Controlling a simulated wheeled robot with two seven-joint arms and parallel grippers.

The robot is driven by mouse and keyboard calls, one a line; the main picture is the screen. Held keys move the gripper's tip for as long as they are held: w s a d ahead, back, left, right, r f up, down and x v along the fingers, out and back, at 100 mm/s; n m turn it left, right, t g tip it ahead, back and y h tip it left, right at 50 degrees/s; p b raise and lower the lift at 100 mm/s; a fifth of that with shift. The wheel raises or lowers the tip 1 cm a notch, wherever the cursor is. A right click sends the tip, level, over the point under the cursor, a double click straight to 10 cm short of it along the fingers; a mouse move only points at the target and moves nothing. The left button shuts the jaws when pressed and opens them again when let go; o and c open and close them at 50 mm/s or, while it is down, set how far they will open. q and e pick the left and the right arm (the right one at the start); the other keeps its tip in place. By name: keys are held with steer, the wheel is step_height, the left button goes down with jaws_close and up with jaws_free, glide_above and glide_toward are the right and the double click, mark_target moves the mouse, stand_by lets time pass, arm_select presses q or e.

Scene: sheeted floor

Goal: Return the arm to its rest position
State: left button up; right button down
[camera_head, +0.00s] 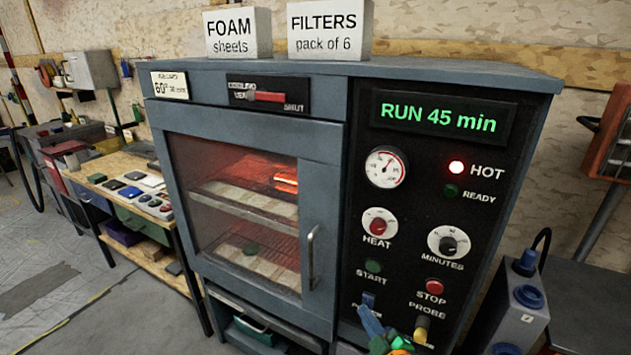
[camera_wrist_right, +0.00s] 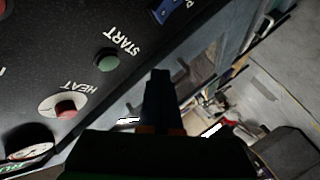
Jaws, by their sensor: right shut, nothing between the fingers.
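My right gripper (camera_head: 368,314) is at the bottom of the head view, in front of the lower part of the oven's control panel (camera_head: 408,262). Its fingers are shut and hold nothing. In the right wrist view the closed dark fingers (camera_wrist_right: 158,82) stand beside the panel's edge, with the START button (camera_wrist_right: 107,60) and HEAT knob (camera_wrist_right: 66,108) to their left. A blue switch (camera_head: 367,298) shows just above the fingertips in the head view; contact cannot be told. My left gripper is not in view.
The oven's glass door (camera_head: 245,205) is shut, with an orange glow inside. The display (camera_head: 438,117) reads RUN 45 min and the HOT lamp (camera_head: 456,167) is lit. A grey box (camera_head: 518,305) stands at right. A workbench (camera_head: 125,190) is at left, beside open floor.

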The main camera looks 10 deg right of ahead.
steer(key=s+d+f+m+g+h, duration=0.15)
steer(key=s+f+g, duration=0.25)
steer(key=s+f, duration=0.55)
steer(key=s+d+f+m+g+h, duration=0.1)
steer(key=s+f+m+g, duration=0.35)
steer(key=f, duration=0.85)
steer(key=s+f+m+g, duration=0.1)
steer(key=s+f+g, duration=0.2)
steer(key=s, duration=1.1)
steer(key=s+f+m+g, duration=0.1)
steer(key=s+f+g, duration=0.2)
steer(key=s+f, duration=0.4)
steer(key=s, duration=0.7)
steer(key=shift+d+f+m, duration=0.15)
steer(key=shift+f+m, duration=0.15)
steer(key=shift+f, duration=0.05)
